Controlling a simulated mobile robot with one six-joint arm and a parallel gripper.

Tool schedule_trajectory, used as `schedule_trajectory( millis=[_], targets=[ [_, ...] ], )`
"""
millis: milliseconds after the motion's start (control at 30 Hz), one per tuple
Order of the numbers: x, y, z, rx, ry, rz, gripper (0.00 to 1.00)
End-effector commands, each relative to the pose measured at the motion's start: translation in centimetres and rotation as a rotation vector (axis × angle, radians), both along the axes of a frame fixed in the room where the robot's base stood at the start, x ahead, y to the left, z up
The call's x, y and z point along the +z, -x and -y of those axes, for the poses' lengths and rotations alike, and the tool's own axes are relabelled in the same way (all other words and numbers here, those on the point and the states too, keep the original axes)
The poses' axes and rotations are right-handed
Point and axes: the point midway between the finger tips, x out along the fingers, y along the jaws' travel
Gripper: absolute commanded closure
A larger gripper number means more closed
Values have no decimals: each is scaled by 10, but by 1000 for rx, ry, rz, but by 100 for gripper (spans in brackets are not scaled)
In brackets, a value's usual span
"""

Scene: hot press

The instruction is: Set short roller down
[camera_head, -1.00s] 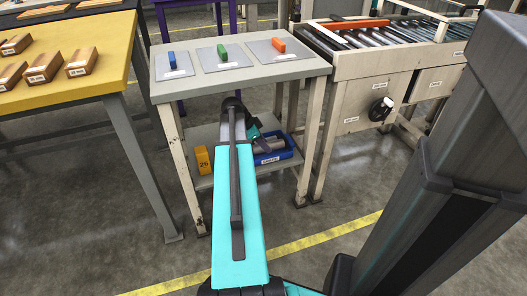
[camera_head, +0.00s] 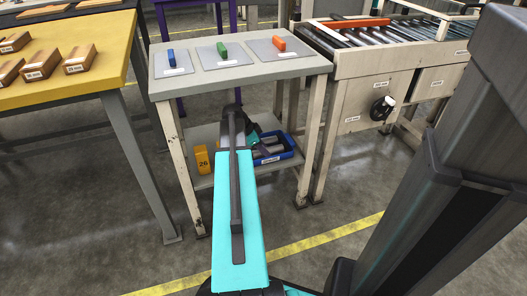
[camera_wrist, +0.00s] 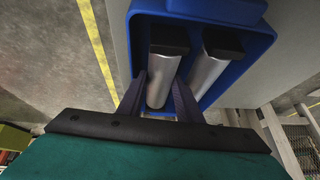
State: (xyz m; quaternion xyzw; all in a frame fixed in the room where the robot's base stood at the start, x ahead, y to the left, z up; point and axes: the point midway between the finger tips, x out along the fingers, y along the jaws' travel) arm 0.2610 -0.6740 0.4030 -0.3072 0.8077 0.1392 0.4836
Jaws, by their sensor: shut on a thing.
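The short roller (camera_wrist: 168,62) is a silver cylinder with a dark end cap. In the wrist view it lies between the two fingers of my gripper (camera_wrist: 158,100), which is shut on it. It is over or inside the blue bin (camera_wrist: 119,15); I cannot tell whether it touches the bottom. A second silver roller (camera_wrist: 211,68) with a dark cap lies beside it in the bin, to the right. In the head view the blue bin (camera_head: 290,157) sits on the lower shelf, and my arm partly hides the gripper.
A yellow block marked 26 (camera_head: 202,160) stands on the lower shelf (camera_head: 205,183), left of the bin. The grey tabletop (camera_head: 240,71) above holds three plates with blue, green and orange pieces. A roller conveyor (camera_head: 390,35) stands at right, a yellow table (camera_head: 100,65) at left.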

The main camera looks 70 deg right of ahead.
Motion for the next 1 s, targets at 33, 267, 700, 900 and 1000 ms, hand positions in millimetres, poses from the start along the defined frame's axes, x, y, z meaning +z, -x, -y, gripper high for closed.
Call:
schedule_trajectory(
  millis=[33, 267, 700, 900, 1000],
  targets=[
    [1, 0, 0, 0, 1, 0, 100],
    [-1, 0, 0, 0, 1, -1, 100],
    [2, 0, 0, 0, 0, 0, 60],
    [15, -5, -5, 0, 1, 1, 60],
    [26, -9, -10, 1, 0, 0, 60]
  ],
)
